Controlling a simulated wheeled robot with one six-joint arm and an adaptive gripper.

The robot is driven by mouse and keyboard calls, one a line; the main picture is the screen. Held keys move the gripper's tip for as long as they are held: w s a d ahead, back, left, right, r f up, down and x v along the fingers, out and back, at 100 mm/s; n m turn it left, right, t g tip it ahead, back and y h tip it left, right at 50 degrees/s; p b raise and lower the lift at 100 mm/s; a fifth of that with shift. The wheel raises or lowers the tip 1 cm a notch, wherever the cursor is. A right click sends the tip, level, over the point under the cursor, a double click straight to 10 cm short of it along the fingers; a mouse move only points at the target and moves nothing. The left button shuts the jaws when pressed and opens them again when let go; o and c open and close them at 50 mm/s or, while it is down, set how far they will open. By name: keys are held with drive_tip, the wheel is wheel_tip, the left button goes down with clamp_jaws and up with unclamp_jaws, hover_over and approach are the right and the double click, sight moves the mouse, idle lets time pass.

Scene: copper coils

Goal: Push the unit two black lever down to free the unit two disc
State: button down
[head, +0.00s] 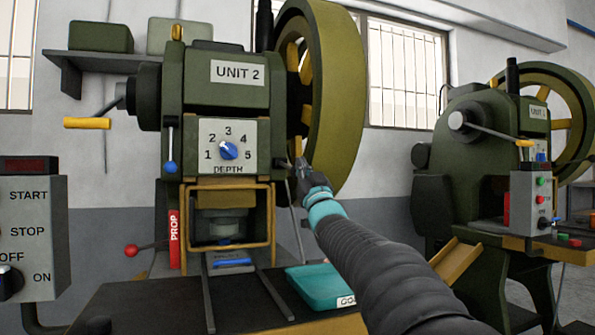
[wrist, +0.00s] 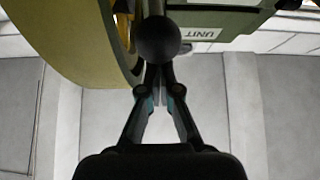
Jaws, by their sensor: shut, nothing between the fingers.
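The green press marked UNIT 2 (head: 238,72) stands in the middle of the head view. My gripper (head: 300,167) is at its right side, beside the depth panel and in front of the flywheel. In the wrist view my gripper (wrist: 157,76) is shut and empty, its fingertips together. A round black knob (wrist: 158,40), apparently the lever's end, is just beyond the fingertips and overlaps them in the picture; I cannot tell whether they touch. In the head view the lever is hard to make out beside my gripper. I cannot identify the disc with certainty.
The large olive flywheel (head: 347,95) is close to my gripper. A blue-handled lever (head: 171,155), red PROP bar (head: 174,238) and red-knobbed lever (head: 132,250) are on the left. A teal tray (head: 322,288) lies below my arm. UNIT 1 (head: 470,150) stands at right.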

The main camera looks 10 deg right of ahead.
drive_tip(key=shift+w+f, duration=0.3)
drive_tip(key=shift+f, duration=0.55)
wheel_tip(320, 180, up, 5)
drive_tip(key=s+p, duration=0.2)
drive_tip(key=f+b+v, duration=0.1)
drive_tip(key=b+v, duration=0.1)
drive_tip(key=v, duration=0.8)
drive_tip(key=shift+w, duration=0.2)
drive_tip(key=shift+f, duration=0.1)
drive_tip(key=s+a+f+m+g+h+p, duration=0.1)
drive_tip(key=s+f+g+h+p, duration=0.1)
drive_tip(key=s+f+g+p, duration=0.3)
drive_tip(key=s+a+f+m+g+h+p, duration=0.1)
drive_tip(key=s+f+g+p, duration=0.4)
drive_tip(key=s+f+g, duration=0.9)
drive_tip(key=s+a+f+h, duration=0.1)
drive_tip(key=s+f, duration=1.2)
drive_tip(key=s, duration=0.5)
